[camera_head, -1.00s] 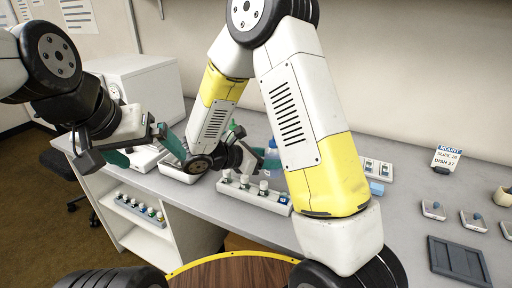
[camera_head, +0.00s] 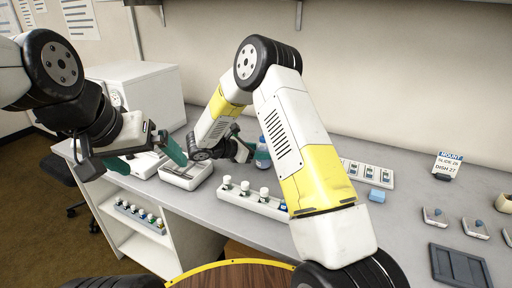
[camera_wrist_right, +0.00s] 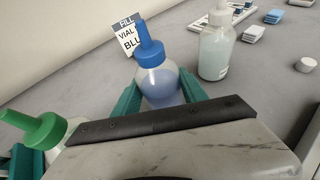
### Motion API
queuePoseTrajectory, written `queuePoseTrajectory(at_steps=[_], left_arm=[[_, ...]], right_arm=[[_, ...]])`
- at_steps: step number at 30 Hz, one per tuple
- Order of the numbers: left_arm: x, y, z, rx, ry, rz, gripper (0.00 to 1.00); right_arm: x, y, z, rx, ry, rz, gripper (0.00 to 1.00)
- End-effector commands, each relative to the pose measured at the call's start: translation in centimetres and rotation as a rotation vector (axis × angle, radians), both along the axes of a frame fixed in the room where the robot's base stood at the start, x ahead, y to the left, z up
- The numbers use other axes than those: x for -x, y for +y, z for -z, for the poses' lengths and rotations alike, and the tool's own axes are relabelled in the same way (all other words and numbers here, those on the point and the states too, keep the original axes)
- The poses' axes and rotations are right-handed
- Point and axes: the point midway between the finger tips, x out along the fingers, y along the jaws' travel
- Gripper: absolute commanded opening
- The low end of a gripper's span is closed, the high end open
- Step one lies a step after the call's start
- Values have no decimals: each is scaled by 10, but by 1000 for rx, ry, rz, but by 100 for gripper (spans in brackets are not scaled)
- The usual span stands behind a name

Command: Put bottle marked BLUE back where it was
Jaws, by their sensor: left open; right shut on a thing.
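The bottle with a blue cap and bluish liquid (camera_wrist_right: 160,84) stands upright between the teal fingers of my right gripper (camera_wrist_right: 158,98), which is shut on it. It also shows in the head view (camera_head: 262,153), beyond the vial rack, partly hidden by my right arm. Whether its base touches the bench cannot be told. A card reading "FILL VIAL BLU…" (camera_wrist_right: 126,35) is just behind it. A green-capped bottle (camera_wrist_right: 38,130) is close on the left in the wrist view. My left gripper (camera_head: 147,158) is open and empty near the white tray.
A pale bottle (camera_wrist_right: 216,50) stands to the right in the wrist view. A white rack with several vials (camera_head: 253,203) lies in front of my right gripper. A white open tray (camera_head: 188,178) is to its left. A "MOUNT" card (camera_head: 447,165) stands at the right.

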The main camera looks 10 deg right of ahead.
Motion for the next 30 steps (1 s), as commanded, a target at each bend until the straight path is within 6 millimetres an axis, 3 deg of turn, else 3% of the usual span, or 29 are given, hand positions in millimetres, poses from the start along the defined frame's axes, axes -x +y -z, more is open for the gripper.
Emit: queuePoseTrajectory(at_steps=[11,12,15,26,30], left_arm=[[0,0,0,0,0,0,100],[0,0,0,0,0,0,100],[0,0,0,0,0,0,100],[0,0,0,0,0,0,100],[0,0,0,0,0,0,100]], right_arm=[[0,1,6,0,-2,-1,0],[0,0,7,-1,-1,-1,54],[0,0,7,-1,-1,-1,72],[0,0,4,-2,-2,0,72],[5,16,-3,-2,-3,-4,72]])
